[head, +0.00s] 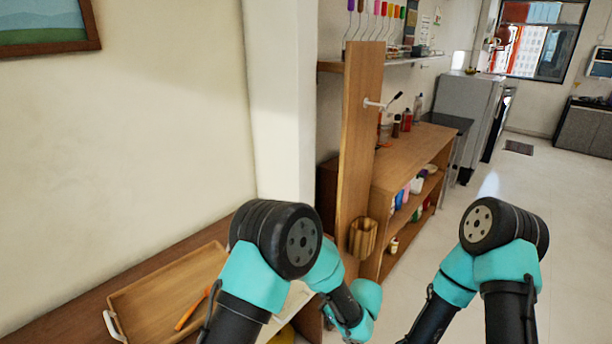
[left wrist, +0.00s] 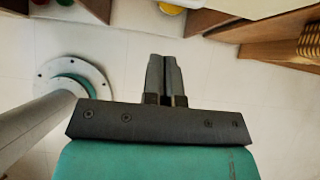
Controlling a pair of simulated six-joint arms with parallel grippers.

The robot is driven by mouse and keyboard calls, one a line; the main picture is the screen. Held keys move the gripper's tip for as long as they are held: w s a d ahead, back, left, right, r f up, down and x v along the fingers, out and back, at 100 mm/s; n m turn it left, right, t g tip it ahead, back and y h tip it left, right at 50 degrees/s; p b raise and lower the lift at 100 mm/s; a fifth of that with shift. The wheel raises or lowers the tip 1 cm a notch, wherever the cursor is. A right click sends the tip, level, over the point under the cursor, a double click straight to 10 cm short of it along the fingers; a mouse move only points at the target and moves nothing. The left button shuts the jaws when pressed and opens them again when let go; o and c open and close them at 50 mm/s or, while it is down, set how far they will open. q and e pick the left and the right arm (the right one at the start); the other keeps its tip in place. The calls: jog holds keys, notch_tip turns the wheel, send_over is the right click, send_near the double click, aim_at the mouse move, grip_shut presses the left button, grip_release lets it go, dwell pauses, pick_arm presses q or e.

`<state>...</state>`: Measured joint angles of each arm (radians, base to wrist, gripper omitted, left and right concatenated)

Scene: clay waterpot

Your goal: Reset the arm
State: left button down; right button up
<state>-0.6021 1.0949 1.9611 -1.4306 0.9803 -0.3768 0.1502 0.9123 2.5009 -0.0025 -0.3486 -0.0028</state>
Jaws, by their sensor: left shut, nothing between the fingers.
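My left gripper (left wrist: 165,60) shows in the left wrist view. Its two dark fingers are together with nothing between them, above pale floor tiles and touching nothing. In the head view both of my arms show as teal and black links, bent at the elbow. My left arm is over the edge of the wooden surface at the lower middle, and my right arm is over open floor. Neither gripper's fingers can be seen in the head view. No clay waterpot can be made out in either view.
A wooden tray (head: 150,285) with an orange-handled tool (head: 190,310) lies at lower left. A ribbed brown container (head: 362,238) is beside the wooden shelf unit (head: 408,160). A round metal base (left wrist: 75,85) stands left of the gripper. Open floor (head: 570,230) lies at right.

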pick_arm(q)
jog(key=w+a+f, duration=0.5)
jog(key=a, duration=0.1)
jog(key=shift+f, duration=0.3)
